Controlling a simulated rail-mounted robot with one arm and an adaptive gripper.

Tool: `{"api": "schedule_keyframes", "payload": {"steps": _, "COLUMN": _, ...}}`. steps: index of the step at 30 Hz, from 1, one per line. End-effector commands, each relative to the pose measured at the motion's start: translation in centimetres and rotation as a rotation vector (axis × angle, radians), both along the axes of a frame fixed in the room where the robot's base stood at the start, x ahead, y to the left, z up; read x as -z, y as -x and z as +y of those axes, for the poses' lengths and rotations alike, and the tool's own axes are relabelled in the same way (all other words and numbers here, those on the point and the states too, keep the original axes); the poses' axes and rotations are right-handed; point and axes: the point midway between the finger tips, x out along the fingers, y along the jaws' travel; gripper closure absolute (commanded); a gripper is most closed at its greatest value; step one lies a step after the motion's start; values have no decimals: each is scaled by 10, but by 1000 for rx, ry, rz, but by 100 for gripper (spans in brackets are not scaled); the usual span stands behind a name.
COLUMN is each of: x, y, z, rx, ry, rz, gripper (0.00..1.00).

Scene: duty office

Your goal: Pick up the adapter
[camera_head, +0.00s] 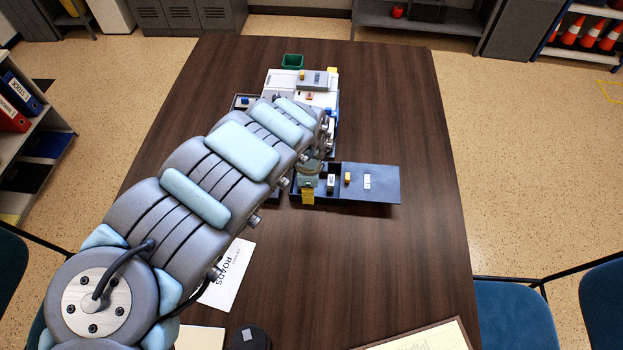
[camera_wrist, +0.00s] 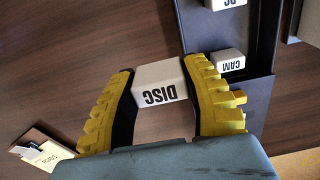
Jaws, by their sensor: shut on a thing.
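My gripper (camera_wrist: 160,72) has yellow ribbed fingers with dark inner pads, closed on both sides of a pale block (camera_wrist: 160,86) printed "DISC". No block in view is marked as an adapter. The held block is in front of the brown table, beside a dark tray (camera_wrist: 257,42); its height above the table is hard to judge. In the head view, my arm hides most of the gripper; a yellow finger (camera_head: 308,196) shows at the left end of the dark blue tray (camera_head: 388,197).
The tray also holds an orange block (camera_head: 347,178) and a white block (camera_head: 367,181). Behind are a white device (camera_head: 285,82) and a green bin (camera_head: 293,61). The table's right side is clear.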

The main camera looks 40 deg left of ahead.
Motion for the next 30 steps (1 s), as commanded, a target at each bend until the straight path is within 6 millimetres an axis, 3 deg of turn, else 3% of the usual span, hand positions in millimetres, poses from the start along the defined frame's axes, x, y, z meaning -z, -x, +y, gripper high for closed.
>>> {"api": "schedule_keyframes", "payload": {"steps": 1, "x": -10, "y": 6, "z": -3, "rx": 2, "ry": 0, "rz": 5, "gripper": 78}}
{"api": "schedule_keyframes", "payload": {"steps": 5, "x": -15, "y": 15, "z": -8, "rx": 0, "ry": -2, "rz": 4, "gripper": 78}}
{"api": "schedule_keyframes", "payload": {"steps": 18, "x": -19, "y": 32, "z": -19, "rx": 0, "ry": -1, "rz": 2, "gripper": 78}}
{"api": "schedule_keyframes", "payload": {"steps": 23, "x": -20, "y": 28, "z": -17, "rx": 5, "ry": 0, "rz": 1, "gripper": 78}}
{"api": "schedule_keyframes", "payload": {"steps": 30, "x": -29, "y": 8, "z": -2, "rx": 27, "ry": -2, "rz": -2, "gripper": 78}}
